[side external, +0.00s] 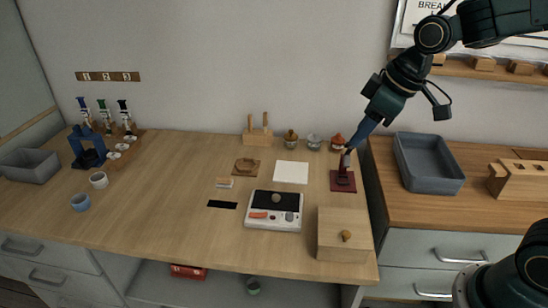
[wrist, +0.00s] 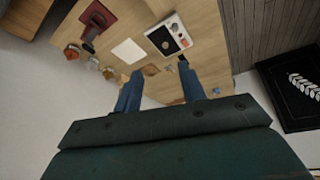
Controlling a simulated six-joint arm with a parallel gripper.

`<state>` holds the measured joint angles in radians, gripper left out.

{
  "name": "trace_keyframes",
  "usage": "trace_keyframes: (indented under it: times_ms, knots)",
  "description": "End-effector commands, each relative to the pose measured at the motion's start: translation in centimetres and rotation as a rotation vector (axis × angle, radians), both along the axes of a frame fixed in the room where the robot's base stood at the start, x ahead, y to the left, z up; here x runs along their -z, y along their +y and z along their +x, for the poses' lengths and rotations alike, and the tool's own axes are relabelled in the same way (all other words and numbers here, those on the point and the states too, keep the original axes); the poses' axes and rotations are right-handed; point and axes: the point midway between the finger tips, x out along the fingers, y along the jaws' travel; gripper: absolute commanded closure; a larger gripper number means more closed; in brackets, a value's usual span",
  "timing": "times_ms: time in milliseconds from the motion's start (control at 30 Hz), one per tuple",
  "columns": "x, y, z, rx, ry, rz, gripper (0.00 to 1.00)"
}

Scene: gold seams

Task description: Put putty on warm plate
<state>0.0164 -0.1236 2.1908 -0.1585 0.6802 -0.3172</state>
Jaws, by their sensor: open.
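The warm plate seems to be the dark top of a white device (side external: 273,224) at the front middle of the bench; the device also shows in the wrist view (wrist: 178,27). A small round grey-beige lump (side external: 276,198), which looks like the putty, rests on the dark plate; it is a small pale spot in the wrist view (wrist: 165,45). My gripper (side external: 349,150) is open and empty, above and behind the dark red mat, to the right of the device and apart from it. Its two blue fingers (wrist: 161,88) are spread in the wrist view.
A dark red stand (side external: 343,181) on its mat is just below my gripper. A wooden box (side external: 343,240) stands right of the device. White paper (side external: 291,172) and small jars (side external: 314,142) lie behind. A grey bin (side external: 430,165) is at right. The bench's left-centre is mostly clear.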

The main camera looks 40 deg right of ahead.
Motion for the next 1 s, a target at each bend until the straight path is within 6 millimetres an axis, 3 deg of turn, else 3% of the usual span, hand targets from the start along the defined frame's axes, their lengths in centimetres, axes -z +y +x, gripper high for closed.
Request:
trace_keyframes:
  times_ms: [267,600,800,1000]
  knots:
    - [-2.5,-1.1,-6.6,0.15,-0.031,0.012,0.59]
    - [-2.9,-2.3,-14.0,0.332,-0.065,0.046,0.59]
    - [-2.5,-2.8,-16.4,0.397,-0.075,0.063,0.59]
    - [-2.3,-2.9,-17.0,0.414,-0.077,0.067,0.59]
